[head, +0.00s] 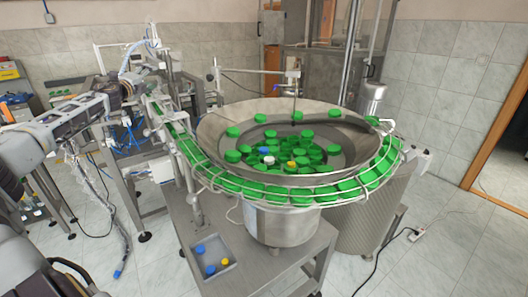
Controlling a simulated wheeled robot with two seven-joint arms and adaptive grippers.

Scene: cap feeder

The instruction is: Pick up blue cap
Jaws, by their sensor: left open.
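A blue cap (264,150) lies among many green caps inside the metal feeder bowl (222,122), left of the bowl's middle. Two more blue caps lie in the small metal tray (232,268) at the front: one near its back (199,249) and one near its front (210,269). My left gripper (138,87) is at the upper left, apart from the bowl and the tray. It is open and holds nothing that I can see; its fingertips are small against the machinery behind. My right gripper is not in view.
A white cap (268,160) and a yellow cap (291,164) lie near the blue cap in the bowl. A railed track of green caps (275,191) curves around the bowl's front. A thin post (215,75) with a crossbar stands behind.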

